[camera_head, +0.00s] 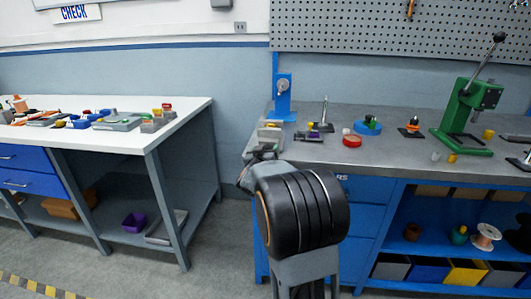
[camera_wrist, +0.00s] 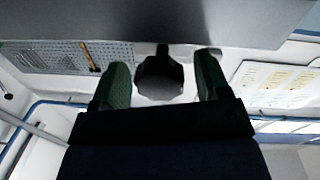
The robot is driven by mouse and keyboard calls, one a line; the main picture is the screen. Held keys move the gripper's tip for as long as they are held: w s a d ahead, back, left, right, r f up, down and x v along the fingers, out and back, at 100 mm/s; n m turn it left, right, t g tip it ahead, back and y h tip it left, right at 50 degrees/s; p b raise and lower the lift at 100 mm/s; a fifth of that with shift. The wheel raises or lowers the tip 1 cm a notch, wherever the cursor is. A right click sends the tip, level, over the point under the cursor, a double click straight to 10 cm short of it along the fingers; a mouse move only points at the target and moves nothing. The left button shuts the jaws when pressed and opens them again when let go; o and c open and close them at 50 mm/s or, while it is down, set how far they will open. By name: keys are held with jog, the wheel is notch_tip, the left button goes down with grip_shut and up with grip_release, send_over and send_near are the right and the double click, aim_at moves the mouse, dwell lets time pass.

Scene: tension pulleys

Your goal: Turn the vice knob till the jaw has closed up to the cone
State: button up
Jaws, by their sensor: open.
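My gripper (camera_wrist: 161,78) is open in the wrist view, with a dark green finger on each side. A dark faceted knob (camera_wrist: 160,78) sits between the fingers, with visible gaps to both. A short dark stem joins the knob to a large grey body at the top of the wrist view. In the head view a small grey block-like thing, probably the vice (camera_head: 270,135), stands at the bench's left front corner. My gripper is just in front of it, mostly hidden by my arm. I cannot make out the jaw or the cone clearly.
The grey bench (camera_head: 390,154) also carries a blue stand (camera_head: 283,97), a red round part (camera_head: 352,141), a blue round part (camera_head: 367,128) and a green press (camera_head: 466,110). A white table (camera_head: 180,118) with trays stands left, across a floor gap. A pegboard (camera_head: 350,40) hangs behind.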

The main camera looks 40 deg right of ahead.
jog(key=shift+c, duration=0.5)
jog(key=c, duration=0.8)
jog(key=m+b, duration=0.1)
jog(key=m, duration=0.2)
jog(key=shift+f+b, duration=0.15)
jog(key=shift+b, duration=0.2)
jog(key=shift+m, duration=0.8)
jog(key=o, duration=0.9)
jog(key=p+v, duration=0.1)
jog(key=v, duration=1.3)
jog(key=shift+r+p, duration=0.3)
jog(key=shift+r, duration=0.05)
